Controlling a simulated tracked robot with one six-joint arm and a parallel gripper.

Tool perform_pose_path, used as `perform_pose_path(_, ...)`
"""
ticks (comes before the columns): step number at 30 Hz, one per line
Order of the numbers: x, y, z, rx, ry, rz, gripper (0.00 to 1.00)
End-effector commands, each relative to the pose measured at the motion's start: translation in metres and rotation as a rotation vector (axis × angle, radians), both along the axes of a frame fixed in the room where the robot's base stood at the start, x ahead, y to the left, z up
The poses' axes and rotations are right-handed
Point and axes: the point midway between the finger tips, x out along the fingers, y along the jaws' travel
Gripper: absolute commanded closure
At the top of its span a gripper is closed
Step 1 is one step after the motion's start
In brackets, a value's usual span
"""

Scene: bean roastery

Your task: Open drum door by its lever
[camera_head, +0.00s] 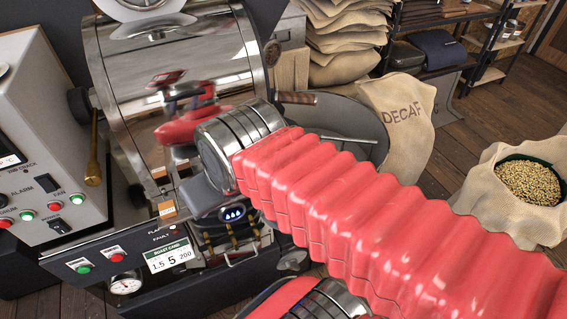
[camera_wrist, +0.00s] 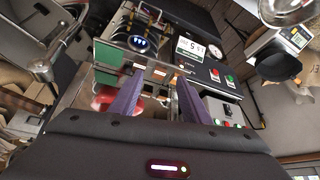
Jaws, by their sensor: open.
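The polished metal roaster drum (camera_head: 140,60) fills the upper left of the head view. A brass-coloured lever (camera_head: 93,165) hangs from a dark hub at its left side. A wooden handle (camera_head: 296,98) sticks out at its right. I cannot tell which belongs to the drum door. My gripper (camera_wrist: 160,78) is open, its two purple fingers apart with nothing clearly held between them. It faces the roaster front, near a blue-lit display (camera_wrist: 138,42) and metal frames. In the head view my red-sleeved arm crosses the roaster front and I cannot make out the fingers. No contact with a lever is visible.
The control box (camera_head: 45,130) stands left of the drum. The cooling tray (camera_head: 345,125) lies to the right, near a DECAF sack (camera_head: 405,120) and an open bean sack (camera_head: 500,220).

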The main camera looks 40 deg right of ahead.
Motion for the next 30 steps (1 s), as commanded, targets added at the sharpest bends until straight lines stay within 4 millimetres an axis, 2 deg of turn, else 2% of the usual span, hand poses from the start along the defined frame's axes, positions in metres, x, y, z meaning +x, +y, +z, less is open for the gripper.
perform_pose_path(8,-0.003,-0.016,-0.035,0.129,0.167,-0.156,0.57)
perform_pose_path(18,-0.008,-0.029,-0.085,0.434,0.431,-0.456,0.57)
perform_pose_path(30,0.001,-0.048,-0.119,0.884,0.634,-0.807,0.57)
